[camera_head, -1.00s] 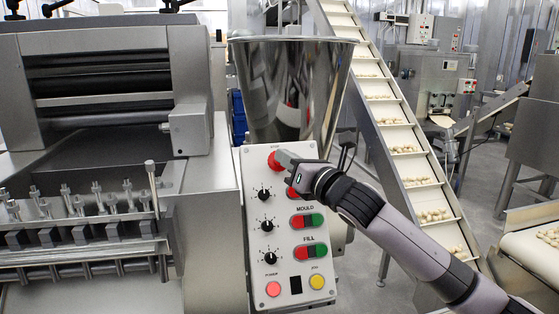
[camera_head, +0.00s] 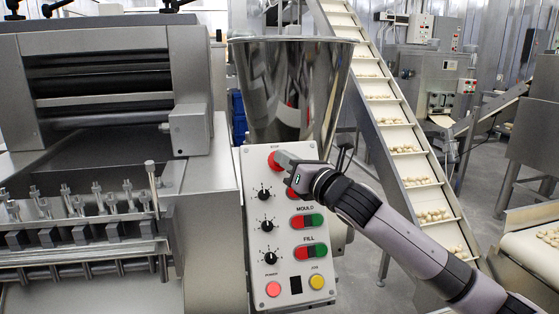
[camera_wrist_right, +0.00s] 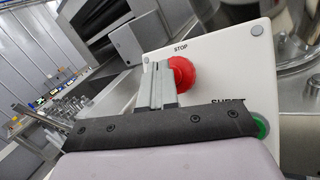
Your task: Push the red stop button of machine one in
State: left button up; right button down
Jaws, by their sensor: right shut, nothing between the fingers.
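The red stop button (camera_head: 273,161) sits at the top of the white control panel (camera_head: 250,250), under the word STOP. My right gripper (camera_head: 283,158) is shut and empty, with its tips at the button's right side in the head view. In the right wrist view the red mushroom button (camera_wrist_right: 183,74) shows just behind and to the right of the shut fingers (camera_wrist_right: 156,85). The fingertips overlap the button there; I cannot tell whether they press it, or how far in it stands. My left gripper is not in view.
Below the button are black knobs (camera_head: 266,225), red-green MOULD (camera_head: 307,220) and FILL (camera_head: 310,251) buttons, and a yellow button (camera_head: 317,282). A steel hopper (camera_head: 290,90) stands above the panel. A sloping conveyor (camera_head: 400,135) with pasta runs behind my right arm.

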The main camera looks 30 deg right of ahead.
jog(key=shift+w+d+f, duration=0.1)
jog(key=shift+w+f, duration=0.15)
jog(key=shift+w, duration=0.15)
dwell(0.8)
jog(key=shift+s+a+r, duration=0.2)
jog(key=shift+s+r, duration=0.25)
jog(key=shift+s, duration=0.25)
jog(key=s+r, duration=0.1)
jog(key=s, duration=0.1)
jog(key=s+a+r, duration=0.1)
jog(key=s, duration=0.1)
jog(key=shift+s+r, duration=0.1)
jog(key=shift+r, duration=0.2)
dwell(0.4)
